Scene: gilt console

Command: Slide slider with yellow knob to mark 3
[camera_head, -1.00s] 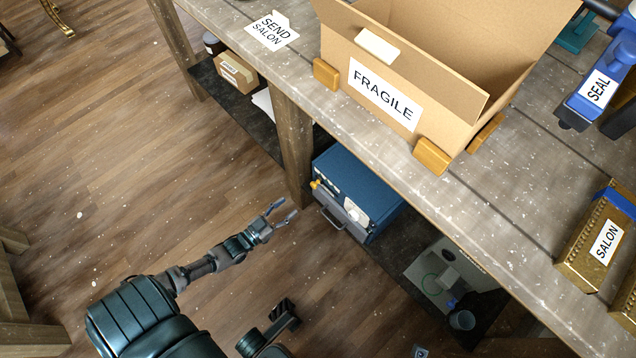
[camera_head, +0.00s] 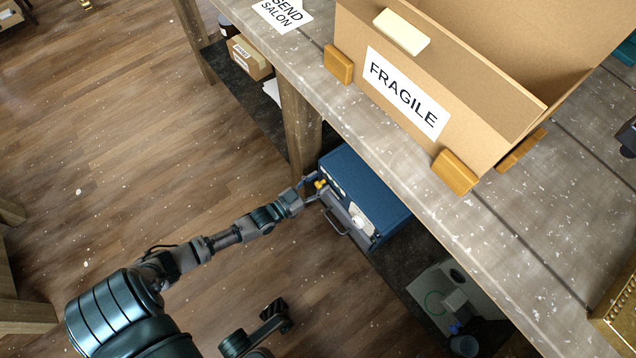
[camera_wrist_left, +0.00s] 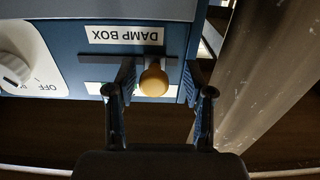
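The yellow knob (camera_wrist_left: 154,81) of the slider sits on the face of a blue box (camera_wrist_left: 68,60) labelled DAMP BOX, upside down in the left wrist view. It stands in a dark slot near one end of the face. In the head view the yellow knob (camera_head: 320,184) shows at the left end of the blue box (camera_head: 365,190) under the table. My left gripper (camera_wrist_left: 160,92) is open, with one finger on each side of the knob; I cannot tell whether they touch it. The scale marks are not readable.
A white dial (camera_wrist_left: 16,68) marked OFF is beside the slider. A table leg (camera_head: 298,130) stands close to the box's left end. The tabletop (camera_head: 400,158) with a FRAGILE carton (camera_head: 455,75) overhangs above.

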